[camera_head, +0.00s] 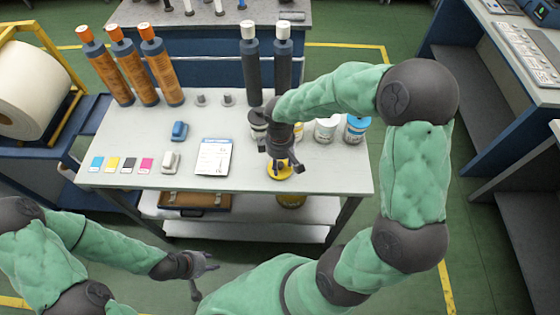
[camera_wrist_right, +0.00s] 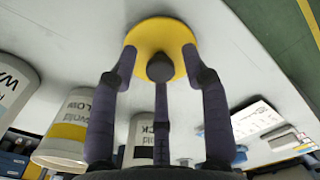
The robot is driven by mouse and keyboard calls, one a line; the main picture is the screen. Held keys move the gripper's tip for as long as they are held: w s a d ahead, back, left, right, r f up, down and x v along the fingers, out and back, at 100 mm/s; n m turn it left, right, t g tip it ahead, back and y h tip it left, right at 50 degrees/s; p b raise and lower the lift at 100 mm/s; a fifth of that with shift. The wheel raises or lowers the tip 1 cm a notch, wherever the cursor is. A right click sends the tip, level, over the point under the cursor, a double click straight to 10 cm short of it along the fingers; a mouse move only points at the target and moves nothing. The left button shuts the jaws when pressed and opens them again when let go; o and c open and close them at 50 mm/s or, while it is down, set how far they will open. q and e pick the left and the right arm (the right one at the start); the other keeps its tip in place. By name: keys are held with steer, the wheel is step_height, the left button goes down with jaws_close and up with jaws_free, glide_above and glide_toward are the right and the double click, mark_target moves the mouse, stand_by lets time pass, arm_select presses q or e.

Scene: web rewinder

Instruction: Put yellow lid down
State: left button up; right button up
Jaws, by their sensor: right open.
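The yellow lid (camera_head: 281,174) lies flat on the white table near its front edge, right of the paper sheet. It is a yellow disc in the right wrist view (camera_wrist_right: 160,33). My right gripper (camera_head: 282,166) points down over the lid. Its dark fingers are spread and open around the lid, with one fingertip in front of its middle; I cannot tell whether they touch it. The can labelled yellow (camera_wrist_right: 68,135) stands behind, mostly hidden by my gripper in the head view. My left gripper (camera_head: 204,278) is open and empty, in front of the table and low.
A white can (camera_head: 325,129) and a blue-banded can (camera_head: 355,130) stand at the back right. Orange bottles (camera_head: 123,62) and dark bottles (camera_head: 251,63) line the back edge. A paper sheet (camera_head: 213,157) and coloured cards (camera_head: 112,164) lie left of the lid. The front right corner is clear.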

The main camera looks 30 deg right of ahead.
mark_target(280, 164)
step_height(280, 164, up, 12)
steer(key=p, duration=0.3)
steer(key=shift+p, duration=0.3)
